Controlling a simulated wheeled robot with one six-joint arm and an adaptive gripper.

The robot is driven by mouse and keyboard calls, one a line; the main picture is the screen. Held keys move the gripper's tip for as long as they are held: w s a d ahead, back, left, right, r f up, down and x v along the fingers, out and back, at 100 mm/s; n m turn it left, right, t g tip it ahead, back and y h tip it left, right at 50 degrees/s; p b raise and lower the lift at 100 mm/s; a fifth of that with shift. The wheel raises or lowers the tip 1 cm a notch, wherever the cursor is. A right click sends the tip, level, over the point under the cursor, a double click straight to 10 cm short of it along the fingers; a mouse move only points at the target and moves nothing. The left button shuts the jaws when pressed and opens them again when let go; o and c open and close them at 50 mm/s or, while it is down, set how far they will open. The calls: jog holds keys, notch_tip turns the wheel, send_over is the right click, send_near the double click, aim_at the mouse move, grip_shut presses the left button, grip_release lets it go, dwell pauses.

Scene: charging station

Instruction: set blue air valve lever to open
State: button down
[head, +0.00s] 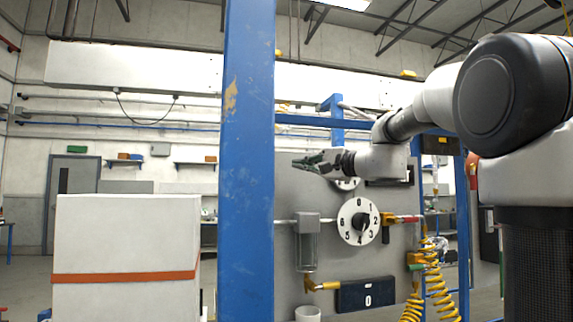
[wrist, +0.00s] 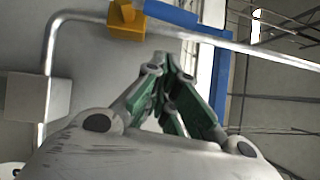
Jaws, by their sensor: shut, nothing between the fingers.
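A yellow valve body (wrist: 126,20) sits on the grey pipe at the top of the wrist view. A blue bar that looks like the air valve lever (wrist: 172,13) runs right from it, roughly along the pipe; its upper part is cut off by the picture edge. My gripper (wrist: 166,62) is shut and empty, its green fingers pointing up toward the pipe, below the lever and apart from it in the picture. In the head view my gripper (head: 298,163) is in front of the grey panel's upper left, pointing left. I cannot make out the blue lever there.
The grey panel (head: 290,190) carries a numbered dial (head: 359,221), a clear filter cup (head: 306,250), a red-handled yellow valve (head: 389,218) and a dark display (head: 365,295). A blue post (head: 248,160) stands left of it. Yellow coiled hoses (head: 436,285) hang right.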

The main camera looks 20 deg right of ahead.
jog(key=a, duration=0.1)
jog(key=w+a, duration=0.1)
jog(key=a, duration=0.1)
jog(key=w+a, duration=0.1)
jog(key=shift+a+r, duration=0.3)
jog(key=shift+a, duration=0.05)
jog(key=shift+a+r, duration=0.45)
jog(key=shift+a, duration=0.3)
jog(key=shift+d, duration=0.1)
